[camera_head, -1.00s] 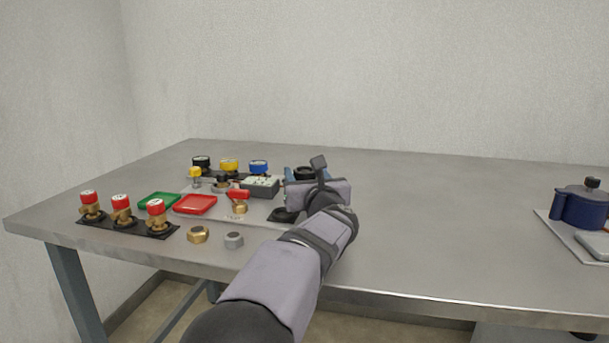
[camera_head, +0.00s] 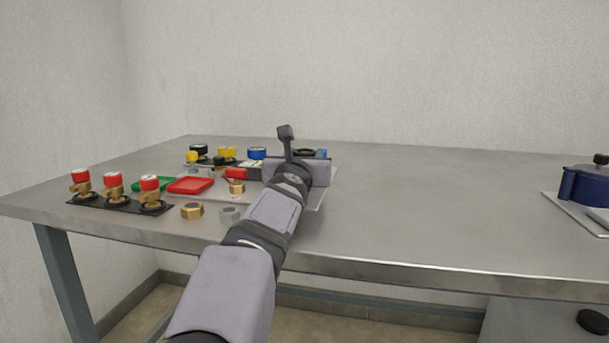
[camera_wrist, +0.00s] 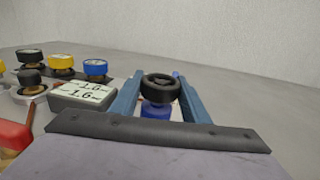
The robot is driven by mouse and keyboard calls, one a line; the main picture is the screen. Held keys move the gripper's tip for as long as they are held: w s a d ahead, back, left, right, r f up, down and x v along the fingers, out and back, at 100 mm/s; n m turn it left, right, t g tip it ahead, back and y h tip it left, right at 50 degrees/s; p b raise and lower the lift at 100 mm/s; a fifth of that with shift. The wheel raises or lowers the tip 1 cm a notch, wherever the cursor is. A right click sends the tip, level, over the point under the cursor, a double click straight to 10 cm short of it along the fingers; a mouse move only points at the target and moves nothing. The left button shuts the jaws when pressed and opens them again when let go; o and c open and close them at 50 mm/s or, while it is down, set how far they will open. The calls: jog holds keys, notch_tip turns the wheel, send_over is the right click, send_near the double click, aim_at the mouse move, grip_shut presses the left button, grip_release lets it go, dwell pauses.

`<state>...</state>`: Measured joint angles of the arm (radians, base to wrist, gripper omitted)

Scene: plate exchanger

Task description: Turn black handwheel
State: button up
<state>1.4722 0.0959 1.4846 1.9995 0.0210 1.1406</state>
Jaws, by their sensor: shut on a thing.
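The black handwheel (camera_wrist: 160,88) sits on a blue stem in the wrist view, between the two blue-grey fingers of my gripper (camera_wrist: 158,78). My gripper is shut on the handwheel, with one finger on each side. In the head view the handwheel's dark rim (camera_head: 304,152) shows just behind my gripper body, and its lower part is hidden. The exact contact points of the fingers cannot be made out.
Left of the handwheel stand a label block (camera_wrist: 82,95) and black, yellow and blue (camera_wrist: 95,67) caps. A blue pot (camera_head: 590,187) stands far right. The table's middle right is clear.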

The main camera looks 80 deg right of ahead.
jog(key=m+g+b, duration=0.2)
jog(key=g, duration=0.1)
jog(key=shift+w+f, duration=0.15)
jog(key=shift+f, duration=0.05)
jog(key=shift+r+m+g+b, duration=0.15)
jog(key=shift+m+g+b, duration=0.3)
jog(key=shift+m+g, duration=0.75)
jog(key=shift+g, duration=0.4)
jog(key=shift+s, duration=0.2)
jog(key=o, duration=1.1)
jog(key=shift+c, duration=0.2)
jog(key=shift+a, duration=0.1)
jog(key=shift+v, duration=3.6)
jog(key=shift+r, duration=0.15)
